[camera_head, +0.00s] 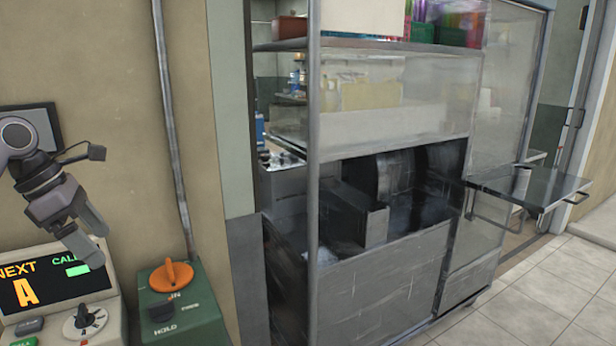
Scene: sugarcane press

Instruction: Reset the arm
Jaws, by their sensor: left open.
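My left gripper (85,233) comes in from the left edge on its grey arm and hangs in front of the wall. Its fingers point down and to the right, and it is open with nothing seen between them. It shows above and in front of the box with the lit screen (58,278), which reads "NEXT A" and "CALL". To its lower right stands a green control box (188,318) with an orange knob (171,274) and a black button. My right gripper does not show.
A metal and glass press stall (375,290) fills the middle. A dark shelf (528,187) juts out on its right side. Tiled floor (560,290) lies open at the right.

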